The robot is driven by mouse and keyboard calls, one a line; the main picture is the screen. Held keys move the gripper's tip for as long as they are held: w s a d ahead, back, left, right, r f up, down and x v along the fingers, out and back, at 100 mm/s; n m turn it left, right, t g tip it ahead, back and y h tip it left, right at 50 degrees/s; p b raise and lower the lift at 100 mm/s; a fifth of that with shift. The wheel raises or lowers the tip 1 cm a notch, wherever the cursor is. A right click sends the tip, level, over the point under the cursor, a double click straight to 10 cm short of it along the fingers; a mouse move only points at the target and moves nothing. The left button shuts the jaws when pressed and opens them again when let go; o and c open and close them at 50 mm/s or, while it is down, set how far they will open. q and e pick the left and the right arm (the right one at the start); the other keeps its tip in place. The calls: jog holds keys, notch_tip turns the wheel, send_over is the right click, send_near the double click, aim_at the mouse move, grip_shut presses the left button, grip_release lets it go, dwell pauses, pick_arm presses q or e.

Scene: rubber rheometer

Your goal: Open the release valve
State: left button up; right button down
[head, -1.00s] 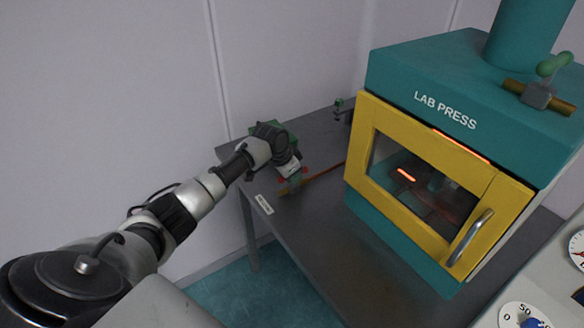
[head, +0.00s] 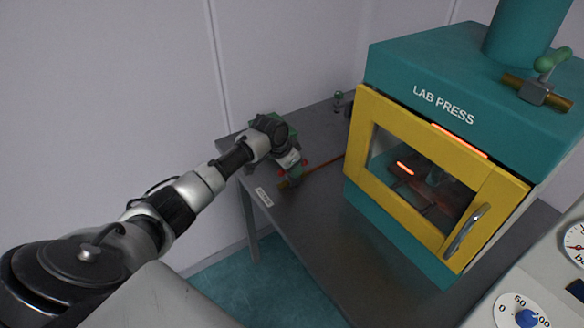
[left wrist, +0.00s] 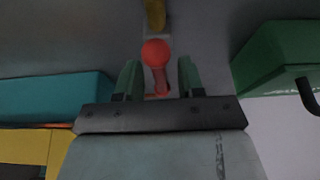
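A lever with a red ball knob (left wrist: 155,52) shows in the left wrist view, with a brass pipe piece (left wrist: 155,15) beyond it. My left gripper (left wrist: 158,76) is open, with one green finger on each side of the red lever's stem; a gap shows on both sides. In the head view my left gripper (head: 293,178) points down at the table beside a thin copper-coloured pipe (head: 325,165). The valve body is largely hidden there by the gripper. My right gripper is not in view.
A green box (left wrist: 280,50) stands close beside my left gripper. The teal and yellow lab press (head: 445,107) stands to the right on the grey table (head: 300,222). A green-handled brass valve (head: 540,92) sits on top of the press. A white label (head: 264,197) lies at the table's left edge.

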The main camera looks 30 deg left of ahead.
pick_arm(q)
jog(key=b+v, duration=0.1)
jog(key=v, duration=0.9)
jog(key=shift+s, duration=0.15)
